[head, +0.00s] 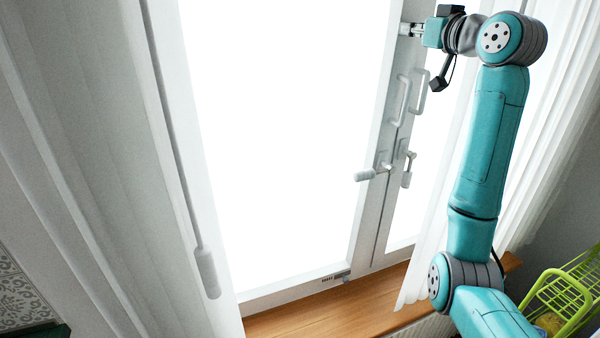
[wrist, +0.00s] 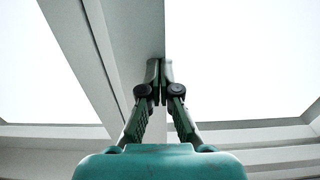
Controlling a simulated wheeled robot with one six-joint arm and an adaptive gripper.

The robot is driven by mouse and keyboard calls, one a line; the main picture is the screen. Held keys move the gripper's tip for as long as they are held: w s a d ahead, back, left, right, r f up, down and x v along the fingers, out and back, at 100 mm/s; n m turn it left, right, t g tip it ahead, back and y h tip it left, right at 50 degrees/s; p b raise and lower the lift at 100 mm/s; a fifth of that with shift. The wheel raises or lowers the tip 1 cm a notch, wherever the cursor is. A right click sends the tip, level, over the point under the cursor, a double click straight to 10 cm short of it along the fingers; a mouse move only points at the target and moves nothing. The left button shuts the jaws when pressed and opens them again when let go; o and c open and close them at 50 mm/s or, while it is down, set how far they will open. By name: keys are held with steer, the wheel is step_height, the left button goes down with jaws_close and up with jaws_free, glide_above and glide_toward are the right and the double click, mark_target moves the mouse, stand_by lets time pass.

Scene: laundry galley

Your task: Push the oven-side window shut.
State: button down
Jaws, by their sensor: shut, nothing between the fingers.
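A white-framed window has a large left sash (head: 368,190) and a narrower right sash (head: 393,205), both with bright panes. The left sash's lever handle (head: 365,176) points sideways; the right sash's handle (head: 406,178) hangs down. No oven is in view, so I cannot tell which sash is the oven-side one. My gripper (head: 404,29) is shut and empty, high at the upright frame where the sashes meet. In the wrist view my gripper's fingertips (wrist: 160,68) are together in front of a white upright (wrist: 140,35); I cannot tell whether they touch it.
White curtains hang at the left (head: 80,150) and at the right (head: 440,220), partly behind my arm. A wand (head: 206,270) hangs at the left curtain. A wooden sill (head: 330,312) runs below. A green wire rack (head: 560,300) stands at the lower right.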

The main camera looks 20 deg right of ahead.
mark_target(391, 27)
steer(key=shift+w+a, duration=0.1)
steer(key=shift+w, duration=3.1)
steer(key=shift+s, duration=0.1)
steer(key=s, duration=0.8)
steer(key=shift+w, duration=0.1)
